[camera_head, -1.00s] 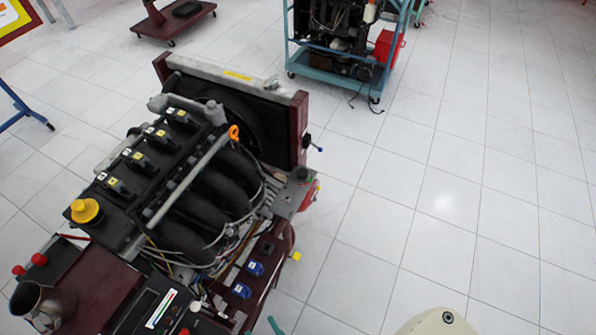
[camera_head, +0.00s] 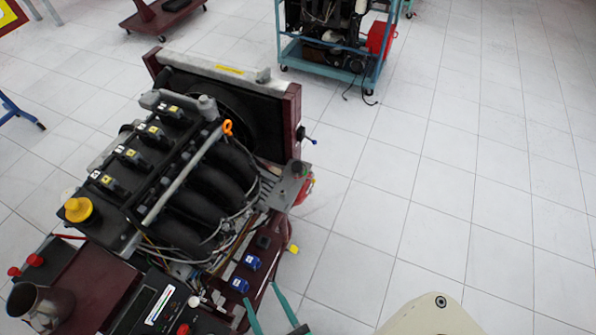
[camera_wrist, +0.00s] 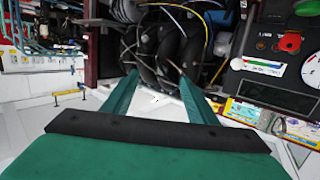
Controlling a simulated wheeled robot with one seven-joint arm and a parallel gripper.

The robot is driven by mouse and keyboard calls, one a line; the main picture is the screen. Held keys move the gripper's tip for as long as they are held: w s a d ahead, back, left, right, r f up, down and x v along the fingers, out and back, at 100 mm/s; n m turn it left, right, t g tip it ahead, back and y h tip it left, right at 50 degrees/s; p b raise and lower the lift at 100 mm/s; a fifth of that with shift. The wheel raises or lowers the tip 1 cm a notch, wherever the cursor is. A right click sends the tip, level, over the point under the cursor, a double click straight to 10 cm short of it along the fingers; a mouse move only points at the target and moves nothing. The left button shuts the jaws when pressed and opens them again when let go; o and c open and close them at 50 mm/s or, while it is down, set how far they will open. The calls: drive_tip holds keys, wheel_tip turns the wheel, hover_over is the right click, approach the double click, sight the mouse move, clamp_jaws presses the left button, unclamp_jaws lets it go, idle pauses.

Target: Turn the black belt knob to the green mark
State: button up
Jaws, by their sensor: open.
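My gripper (camera_head: 262,294) shows at the lower edge of the head view as two teal fingers, apart and empty, at the near right side of the engine trainer. It also shows in the wrist view (camera_wrist: 158,78), fingers spread, pointing toward black hoses, holding nothing. A small dark knob (camera_head: 299,169) stands on a grey bracket at the engine's right side, with small red and green spots beside it. It looks like the black belt knob, but its pointer is too small to read. My gripper is apart from it, nearer the camera. I cannot make out the knob in the wrist view.
The engine (camera_head: 175,170) with its radiator (camera_head: 220,105) fills the left. Blue sockets (camera_head: 250,262) and a yellow knob (camera_head: 293,249) sit on the maroon frame near my gripper. A blue cart (camera_head: 335,65) stands behind. The tiled floor at right is clear.

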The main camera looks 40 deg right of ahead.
drive_tip(key=w+d+f+m+h, duration=0.1)
drive_tip(key=w+d+f+h, duration=0.1)
drive_tip(key=w+d+f, duration=0.35)
drive_tip(key=m+h, duration=0.3)
drive_tip(key=h, duration=0.2)
approach(298, 171)
drive_tip(key=x, duration=0.7)
drive_tip(key=shift+w+r, duration=0.15)
drive_tip(key=shift+w, duration=0.2)
drive_tip(key=shift+w+d, duration=0.55)
drive_tip(key=shift+d, duration=0.05)
drive_tip(key=shift+w, duration=0.15)
drive_tip(key=c, duration=1.1)
